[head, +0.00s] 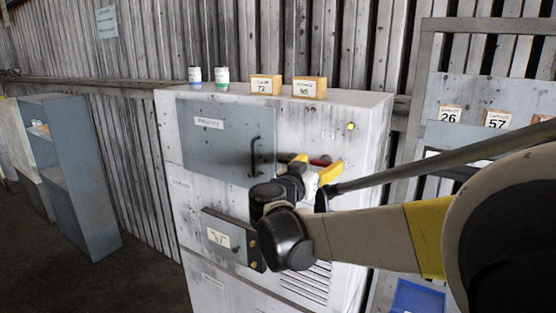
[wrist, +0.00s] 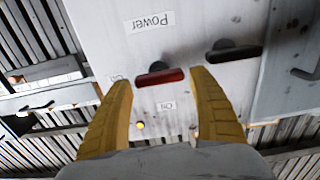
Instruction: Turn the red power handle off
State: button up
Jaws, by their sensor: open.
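The red power handle (wrist: 160,77) is on the pale face of the cabinet, lying nearly crosswise in the wrist view, with its dark pivot behind it. In the head view a bit of the red handle (head: 321,161) shows between the yellow fingers. My gripper (wrist: 161,82) is open, with one finger toward each end of the handle; it also shows in the head view (head: 316,167). I cannot tell whether either finger touches it. An upside-down "Power" label (wrist: 150,22) and a small label (wrist: 165,106) flank the handle.
A second, black handle (wrist: 235,52) sits close to the right finger in the wrist view. A grey door (head: 222,137) with a dark pull handle is left of my gripper. Cans and numbered boxes (head: 265,84) stand on the cabinet top. A grey shelf (head: 75,175) stands at left.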

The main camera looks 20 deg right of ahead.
jog(key=shift+w+d, duration=0.4)
jog(key=shift+d, duration=0.1)
jog(key=c, duration=0.9)
